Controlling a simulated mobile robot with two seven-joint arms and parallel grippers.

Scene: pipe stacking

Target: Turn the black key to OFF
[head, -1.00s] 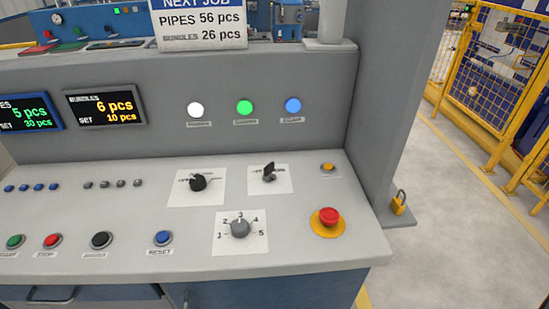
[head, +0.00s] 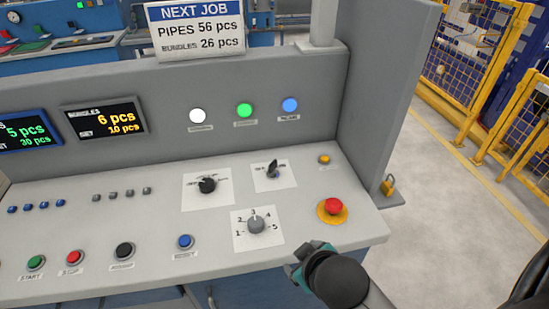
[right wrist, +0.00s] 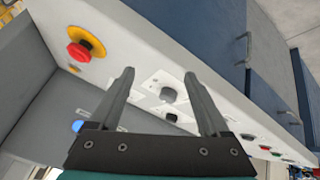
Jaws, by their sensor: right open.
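The black key (head: 273,169) stands in a white plate at the upper right of the knobs on the sloping grey panel; its labels are too small to read. My right gripper (head: 295,270) is over the panel's front edge, in front of the numbered dial (head: 256,224) and apart from the key. Its fingers are hard to see there. In the right wrist view its two fingers (right wrist: 158,78) are spread and empty, with the grey dial (right wrist: 168,95) beyond them. A dark part behind the dial may be the key, partly hidden. My left gripper is not in view.
A black selector knob (head: 207,185) sits left of the key. A red emergency button (head: 333,207) and small yellow button (head: 324,159) are to the right. Blue (head: 185,242) and black (head: 124,250) buttons line the front. An upright wall (head: 385,90) bounds the panel's right side.

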